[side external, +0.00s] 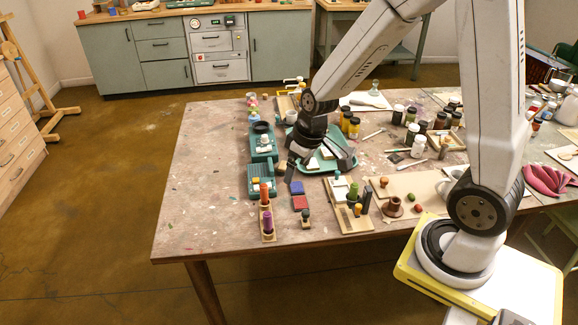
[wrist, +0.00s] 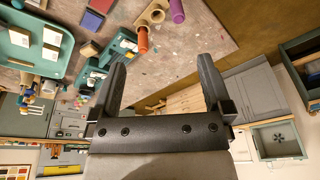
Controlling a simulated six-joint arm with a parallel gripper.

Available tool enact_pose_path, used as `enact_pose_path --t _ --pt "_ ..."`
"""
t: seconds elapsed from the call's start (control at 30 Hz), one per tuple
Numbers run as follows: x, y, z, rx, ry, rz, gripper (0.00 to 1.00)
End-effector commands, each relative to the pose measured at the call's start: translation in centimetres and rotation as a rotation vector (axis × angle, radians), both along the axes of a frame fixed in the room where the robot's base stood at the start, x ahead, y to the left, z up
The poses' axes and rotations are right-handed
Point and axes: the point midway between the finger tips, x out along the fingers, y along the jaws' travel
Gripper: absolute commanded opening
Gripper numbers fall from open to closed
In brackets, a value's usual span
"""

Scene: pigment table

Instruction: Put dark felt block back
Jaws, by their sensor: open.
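My gripper (side external: 318,165) is over the left-middle of the table, beside the teal tray (side external: 318,168), with its two dark fingers spread apart. In the wrist view my gripper (wrist: 160,80) shows nothing between the fingers. A small dark block with a pale wooden part (wrist: 90,49) sits on the table between the teal tray (wrist: 62,68) and a teal device (wrist: 118,46). It may be the dark felt block, but I cannot be sure. In the side view my gripper hides that spot. Pale blocks (wrist: 51,38) lie in the tray.
A blue pad (side external: 297,188) and a red pad (side external: 300,203) lie in front of my gripper. A wooden holder (side external: 268,235) has orange and purple cylinders. Teal devices (side external: 262,180) stand left. A wooden stand (side external: 352,224) and several jars are right. The table's left part is clear.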

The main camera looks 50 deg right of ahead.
Motion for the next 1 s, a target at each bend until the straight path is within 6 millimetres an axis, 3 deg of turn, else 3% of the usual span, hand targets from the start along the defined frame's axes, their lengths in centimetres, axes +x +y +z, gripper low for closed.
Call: enact_pose_path --t 0.1,0.33,1.0 --pt "-3.1 1.9 0.8 -0.018 -0.001 -0.027 1.0" --pt "-6.8 3.6 1.2 -0.034 -0.008 -0.073 1.0" --pt "-7.5 3.8 1.2 -0.036 -0.01 -0.088 1.0"
